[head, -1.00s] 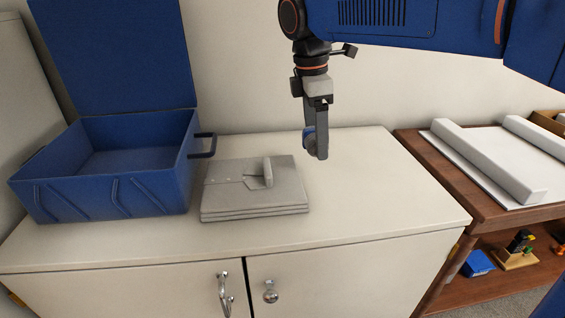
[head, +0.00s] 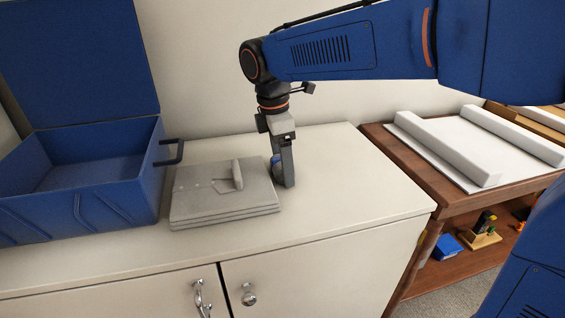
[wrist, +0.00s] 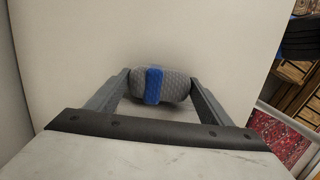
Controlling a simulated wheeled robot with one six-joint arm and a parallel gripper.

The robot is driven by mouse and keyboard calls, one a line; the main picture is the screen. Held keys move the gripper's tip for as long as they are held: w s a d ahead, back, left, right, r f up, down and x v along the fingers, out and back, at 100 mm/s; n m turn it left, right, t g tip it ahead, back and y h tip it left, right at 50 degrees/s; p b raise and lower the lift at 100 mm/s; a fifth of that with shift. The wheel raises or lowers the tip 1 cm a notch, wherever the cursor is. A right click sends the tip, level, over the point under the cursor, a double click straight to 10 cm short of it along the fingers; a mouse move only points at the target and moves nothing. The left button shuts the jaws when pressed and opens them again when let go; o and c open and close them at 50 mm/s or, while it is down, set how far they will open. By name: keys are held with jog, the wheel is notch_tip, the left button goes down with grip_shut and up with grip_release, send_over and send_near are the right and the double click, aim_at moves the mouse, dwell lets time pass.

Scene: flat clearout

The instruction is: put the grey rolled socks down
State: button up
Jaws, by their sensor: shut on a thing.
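The grey rolled socks (wrist: 176,86), with a blue band around the middle, are between the fingers of my gripper (wrist: 156,88) in the wrist view. My gripper (head: 282,172) is shut on them and points down over the cream cabinet top (head: 330,185), just right of the folded grey garment. In the head view the socks are mostly hidden behind a finger; only a small blue and grey part shows. They are low, at or close to the cabinet top; I cannot tell whether they touch it.
A folded grey garment (head: 222,205) lies left of my gripper. An open blue case (head: 110,200) with a raised lid stands farther left. A wooden shelf unit (head: 400,160) with a white padded tray (head: 440,150) is at right. The cabinet top right of my gripper is clear.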

aim_at(277, 162)
jog(key=shift+f, duration=0.15)
jog(key=o, duration=1.1)
jog(key=shift+c, duration=0.2)
notch_tip(277, 162, up, 12)
jog(key=a, duration=0.1)
jog(key=shift+s+a, duration=0.2)
jog(key=shift+s, duration=0.1)
